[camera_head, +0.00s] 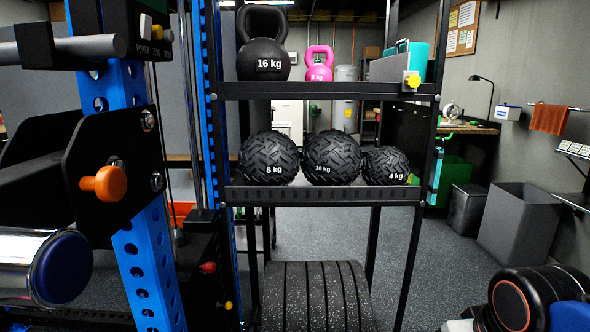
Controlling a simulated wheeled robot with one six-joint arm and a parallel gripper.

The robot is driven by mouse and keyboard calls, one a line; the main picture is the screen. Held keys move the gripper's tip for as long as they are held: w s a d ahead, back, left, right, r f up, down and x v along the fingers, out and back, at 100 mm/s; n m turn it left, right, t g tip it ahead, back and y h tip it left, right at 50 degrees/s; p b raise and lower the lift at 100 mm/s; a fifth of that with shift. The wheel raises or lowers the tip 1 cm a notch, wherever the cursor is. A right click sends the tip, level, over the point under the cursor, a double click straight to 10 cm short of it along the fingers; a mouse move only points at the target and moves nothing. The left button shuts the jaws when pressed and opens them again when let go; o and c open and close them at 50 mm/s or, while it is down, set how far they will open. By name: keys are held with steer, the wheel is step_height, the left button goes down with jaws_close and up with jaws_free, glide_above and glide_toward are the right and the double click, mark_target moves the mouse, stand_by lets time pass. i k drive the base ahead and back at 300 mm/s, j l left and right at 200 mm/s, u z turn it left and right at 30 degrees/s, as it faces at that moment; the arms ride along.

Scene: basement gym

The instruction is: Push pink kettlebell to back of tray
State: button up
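The pink kettlebell (319,73), marked 8 kg, stands upright on the upper shelf tray (330,91) of the black rack. Its handle points up. The front lip of the tray hides its very bottom, so I cannot tell exactly how far back it stands. A larger black 16 kg kettlebell (263,60) stands to its left, with a gap between them. My gripper is not in view; only what looks like part of my arm shows at the bottom right.
A teal and grey box (402,64) stands right of the pink kettlebell, with a yellow piece at its front. Several textured black balls sit on the lower shelf (330,194). A blue-posted machine (148,265) fills the left. Open floor (440,250) lies right of the rack.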

mark_target(317, 72)
steer(key=i+l+u, duration=0.1)
steer(key=l, duration=0.25)
steer(key=i+l, duration=0.2)
steer(key=l, duration=0.15)
steer(key=i+l+u, duration=0.15)
steer(key=l, duration=0.25)
steer(key=i+l+u, duration=0.1)
steer(key=l, duration=0.25)
steer(key=i+l+u, duration=0.1)
steer(key=l, duration=0.3)
